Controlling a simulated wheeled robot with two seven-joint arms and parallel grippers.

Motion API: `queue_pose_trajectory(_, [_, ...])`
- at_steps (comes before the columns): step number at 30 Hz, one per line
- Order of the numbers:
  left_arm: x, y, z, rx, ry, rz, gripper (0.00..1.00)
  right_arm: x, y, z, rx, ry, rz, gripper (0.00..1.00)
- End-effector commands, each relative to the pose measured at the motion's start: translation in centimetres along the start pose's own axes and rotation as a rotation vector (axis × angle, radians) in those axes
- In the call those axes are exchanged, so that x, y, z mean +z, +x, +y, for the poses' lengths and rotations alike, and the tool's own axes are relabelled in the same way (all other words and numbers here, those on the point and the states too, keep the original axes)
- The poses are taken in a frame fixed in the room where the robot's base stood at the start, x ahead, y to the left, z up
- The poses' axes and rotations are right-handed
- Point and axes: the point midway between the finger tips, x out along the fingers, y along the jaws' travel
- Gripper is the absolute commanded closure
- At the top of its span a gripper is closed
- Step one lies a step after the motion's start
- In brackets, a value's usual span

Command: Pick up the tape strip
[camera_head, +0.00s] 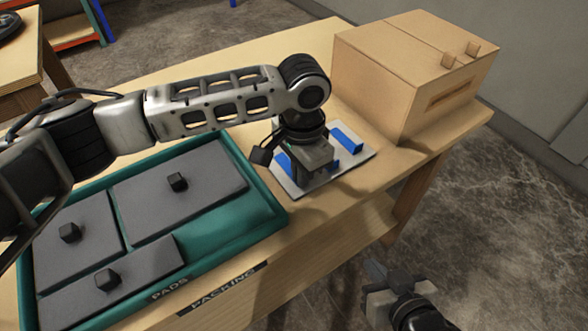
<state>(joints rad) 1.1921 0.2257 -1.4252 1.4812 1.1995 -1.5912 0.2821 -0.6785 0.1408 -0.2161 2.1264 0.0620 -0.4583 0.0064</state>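Blue tape strips lie on a white board (362,159) on the table. One strip (347,137) lies clear at the board's back right. Another strip (284,164) shows at the left, partly covered by my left gripper. A bit of blue (331,169) also shows just right of that gripper. My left gripper (307,178) points down over the middle of the board. Its fingertips are mostly hidden by its own body, so I cannot tell whether it holds a strip. My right gripper (373,279) is off the table's front edge at the lower right, away from the strips; its finger opening is unclear.
A teal tray (278,212) with grey pads (195,185) bearing black knobs fills the left of the table. A large cardboard box (375,82) stands at the right end, close behind the board. Bare table lies behind and in front of the board.

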Motion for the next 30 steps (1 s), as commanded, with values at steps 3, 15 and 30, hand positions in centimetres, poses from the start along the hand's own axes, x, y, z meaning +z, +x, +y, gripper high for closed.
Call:
queue_pose_trajectory(3, [0.0, -0.1, 0.0, 0.0, 0.0, 0.001, 1.0, 0.0, 0.0, 0.0, 0.0, 0.0, 0.0, 1.0])
queue_pose_trajectory(15, [-0.1, -1.5, 0.0, 0.0, 0.001, 0.003, 1.0, 0.0, 0.0, 0.0, 0.0, 0.0, -0.001, 1.0])
queue_pose_trajectory(30, [-6.7, -10.4, 4.9, 0.002, 0.004, 0.001, 1.0, 0.3, 0.2, 0.0, 0.0, 0.002, -0.002, 1.0])
